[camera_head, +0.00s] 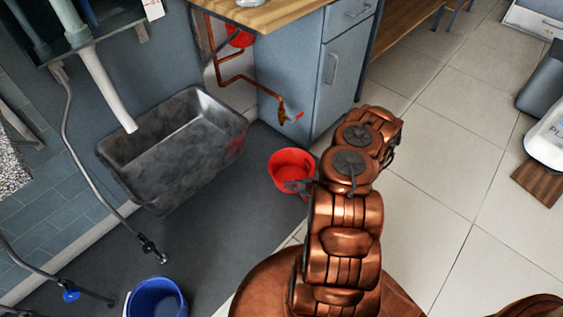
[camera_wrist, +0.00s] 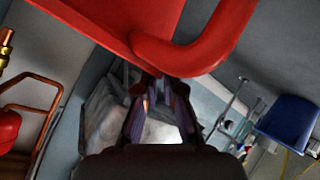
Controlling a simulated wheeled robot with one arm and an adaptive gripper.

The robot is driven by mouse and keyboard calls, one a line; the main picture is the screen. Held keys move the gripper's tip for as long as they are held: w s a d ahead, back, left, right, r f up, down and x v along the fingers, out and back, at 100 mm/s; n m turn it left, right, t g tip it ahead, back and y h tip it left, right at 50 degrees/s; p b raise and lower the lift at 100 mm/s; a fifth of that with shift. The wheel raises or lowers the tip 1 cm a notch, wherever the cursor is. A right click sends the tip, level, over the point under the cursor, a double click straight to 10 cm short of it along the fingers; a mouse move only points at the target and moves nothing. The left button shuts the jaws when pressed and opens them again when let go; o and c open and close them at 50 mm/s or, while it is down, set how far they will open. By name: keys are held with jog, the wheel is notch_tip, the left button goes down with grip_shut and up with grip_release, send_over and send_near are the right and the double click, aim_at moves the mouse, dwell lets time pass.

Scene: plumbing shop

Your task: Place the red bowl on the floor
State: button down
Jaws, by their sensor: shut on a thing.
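My gripper (camera_head: 298,187) is at the bowl's lower right rim, partly hidden by my arm. In the wrist view, the bowl's red wall and curved rim (camera_wrist: 215,45) fill the top. My gripper's fingers (camera_wrist: 162,85) come together at that rim and are shut on it. I cannot tell how high the bowl is above the floor (camera_head: 437,163).
A grey tub (camera_head: 172,145) stands left of the bowl, and a blue bucket (camera_head: 157,298) sits at the bottom. A copper pipe (camera_head: 237,78) with a tap hangs by the cabinet (camera_head: 343,70), close behind the bowl. Pale tiles to the right are largely clear.

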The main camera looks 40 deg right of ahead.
aim_at(282, 167)
notch_tip(282, 167, down, 5)
jog(key=b, duration=0.4)
jog(key=w+d+b, duration=0.1)
jog(key=w+d, duration=0.1)
jog(key=w, duration=0.3)
jog(key=w+d+b, duration=0.2)
jog(key=w, duration=0.2)
jog(key=w+d+f+b, duration=0.1)
jog(key=w+d+b, duration=0.1)
jog(key=w, duration=0.3)
jog(key=shift+w+d+f, duration=0.1)
jog(key=shift+w+d, duration=0.25)
notch_tip(282, 167, down, 4)
jog(key=b, duration=0.2)
jog(key=shift+r+b, duration=0.25)
jog(key=shift+b, duration=0.05)
jog(key=shift+r, duration=0.1)
jog(key=c, duration=1.3)
grip_release()
